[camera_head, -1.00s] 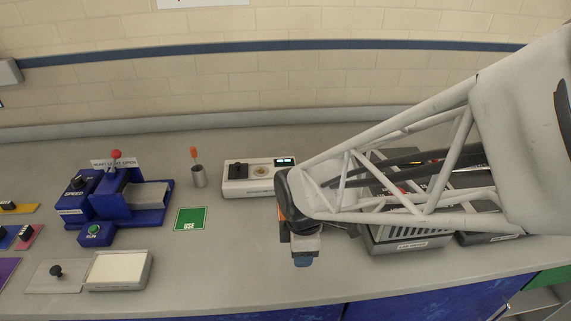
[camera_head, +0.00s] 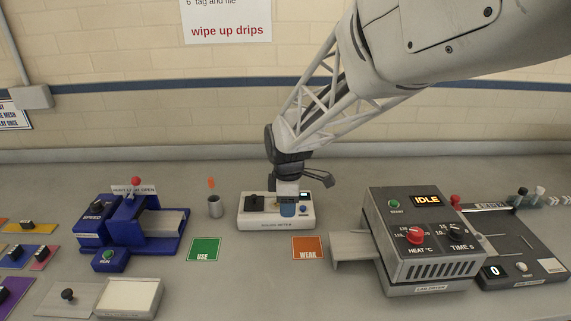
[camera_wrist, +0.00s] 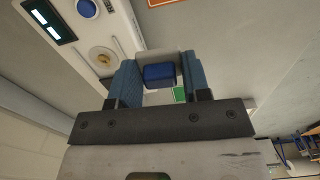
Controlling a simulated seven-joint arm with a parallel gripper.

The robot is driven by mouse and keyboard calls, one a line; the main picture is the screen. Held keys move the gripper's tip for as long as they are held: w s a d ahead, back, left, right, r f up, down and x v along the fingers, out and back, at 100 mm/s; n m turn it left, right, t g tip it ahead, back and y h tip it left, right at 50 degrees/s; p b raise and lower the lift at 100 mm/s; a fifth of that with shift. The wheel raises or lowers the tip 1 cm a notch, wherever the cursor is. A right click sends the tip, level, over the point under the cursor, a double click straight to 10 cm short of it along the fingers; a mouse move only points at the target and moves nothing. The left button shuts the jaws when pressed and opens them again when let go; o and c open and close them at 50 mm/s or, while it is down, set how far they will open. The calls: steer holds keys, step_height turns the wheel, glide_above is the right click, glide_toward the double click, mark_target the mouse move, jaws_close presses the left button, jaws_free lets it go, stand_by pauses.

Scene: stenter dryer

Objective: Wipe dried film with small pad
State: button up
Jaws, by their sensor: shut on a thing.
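My gripper (camera_head: 288,207) points down in front of or over the white meter (camera_head: 247,222) on the bench. In the wrist view my gripper (camera_wrist: 160,64) has its two blue fingers shut on a small block with a dark blue face (camera_wrist: 159,76) and a pale grey part; it looks like the small pad. The meter shows at the upper left of the wrist view, with a pale round port (camera_wrist: 102,57) that has a brownish centre, maybe the dried film. The pad looks apart from the port. In the head view my gripper hides part of the meter.
A steel cup (camera_head: 214,207) with an orange-tipped tool stands left of the meter. Green USE card (camera_head: 204,247) and orange WEAK card (camera_head: 307,246) lie in front. A blue machine (camera_head: 130,225) stands left, a grey dryer box (camera_head: 425,270) right. The front middle bench is clear.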

steer(key=w+a+r, duration=0.1)
steer(key=w+a, duration=0.2)
steer(key=w, duration=1)
steer(key=shift+r, duration=0.3)
steer(key=shift+w+f, duration=0.1)
steer(key=shift+f, duration=0.05)
